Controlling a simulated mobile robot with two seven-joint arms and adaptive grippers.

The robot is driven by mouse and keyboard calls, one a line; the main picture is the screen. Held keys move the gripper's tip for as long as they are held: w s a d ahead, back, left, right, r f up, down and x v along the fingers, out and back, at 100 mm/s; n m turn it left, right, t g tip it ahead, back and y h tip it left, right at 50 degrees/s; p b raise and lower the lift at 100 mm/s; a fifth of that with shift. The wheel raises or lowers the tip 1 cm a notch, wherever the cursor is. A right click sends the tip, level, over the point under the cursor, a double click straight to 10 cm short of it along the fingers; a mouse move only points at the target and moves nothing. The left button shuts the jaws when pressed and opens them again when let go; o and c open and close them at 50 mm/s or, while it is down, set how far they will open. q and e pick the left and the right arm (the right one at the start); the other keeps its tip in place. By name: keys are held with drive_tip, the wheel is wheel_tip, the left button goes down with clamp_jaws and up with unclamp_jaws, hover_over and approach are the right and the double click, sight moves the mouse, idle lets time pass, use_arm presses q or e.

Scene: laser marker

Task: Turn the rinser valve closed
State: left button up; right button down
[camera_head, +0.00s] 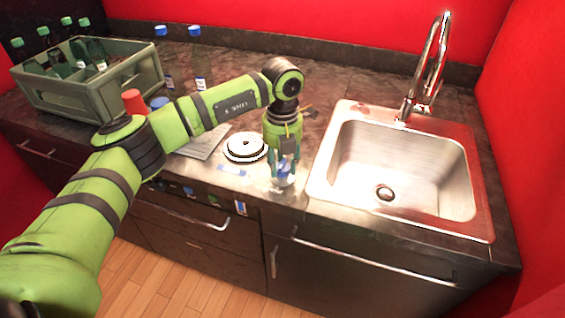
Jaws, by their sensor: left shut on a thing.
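My left gripper (284,160) points down over the front of the counter, just left of the sink. It is shut on a small blue-and-clear object (284,180). The fingers partly hide this object, and I cannot tell whether it is the rinser valve or a bottle. A white round fixture with a dark ring (246,147), possibly the rinser, sits on the counter just left of the gripper. No separate valve handle can be made out. My right gripper is not in view.
A steel sink (345,165) with a tall faucet (428,75) is on the right. A grey-green crate (120,88) of bottles stands at the back left. Two blue-capped bottles (196,60) stand behind my arm. An orange-red cap (133,100) shows beside the crate.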

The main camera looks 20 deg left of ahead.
sight(282, 163)
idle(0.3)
use_arm(q)
drive_tip(key=o, duration=1.2)
drive_tip(key=shift+c, duration=0.2)
wheel_tip(282, 163, up, 12)
